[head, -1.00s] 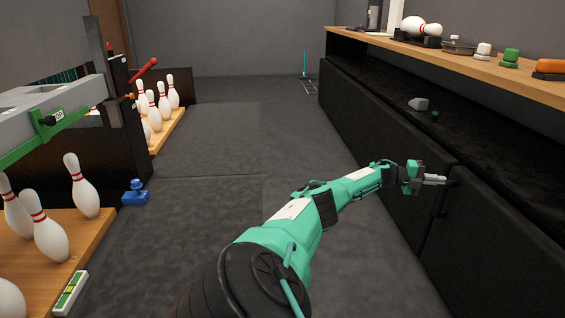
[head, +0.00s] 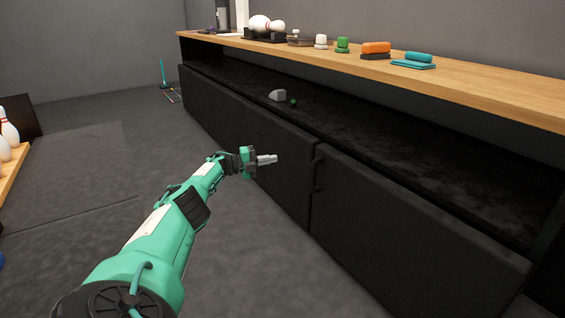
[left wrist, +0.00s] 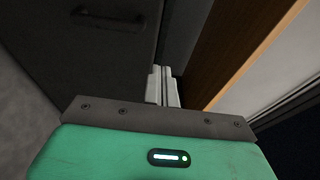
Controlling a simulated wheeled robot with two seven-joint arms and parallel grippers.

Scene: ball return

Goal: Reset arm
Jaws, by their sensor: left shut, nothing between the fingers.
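My left arm reaches in from the lower left of the head view. Its gripper (head: 267,159) is shut and empty, in front of the black cabinet doors and left of the dark door handle (head: 317,174). In the left wrist view the two pale fingers (left wrist: 163,87) lie together with nothing between them. A dark cabinet door with its handle (left wrist: 108,18) fills the upper left there. My right gripper is out of view.
A long black cabinet (head: 400,235) with an open shelf and a wooden top (head: 480,88) runs along the right. A grey object (head: 277,95) lies on the shelf. Bowling pins (head: 8,130) stand at the far left.

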